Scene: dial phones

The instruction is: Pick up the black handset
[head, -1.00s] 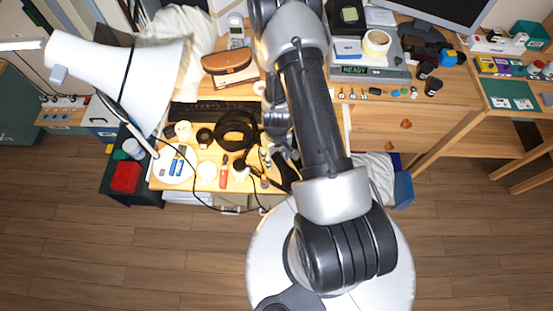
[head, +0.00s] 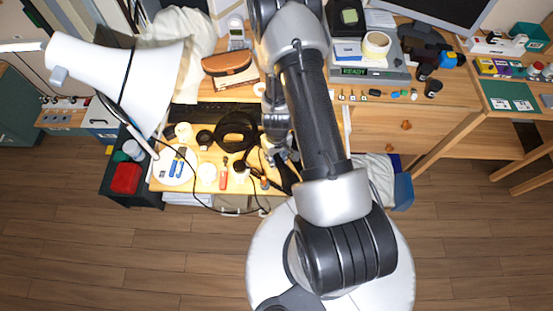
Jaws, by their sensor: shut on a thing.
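My gripper (head: 279,155) points down over the right end of the low wooden desk shelf, partly covered by my own arm. It is shut on a dark thing that I take to be the black handset (head: 288,174). Only a slim black part of it shows beside the fingers, next to my arm. Its full outline and how high it is held cannot be made out.
A black coiled loop (head: 237,131), a red-handled tool (head: 223,179) and several small items lie left of my gripper. Thin black cables run along the shelf's front. A white lamp (head: 115,78) stands at left. A grey register (head: 370,72) stands on the right desk.

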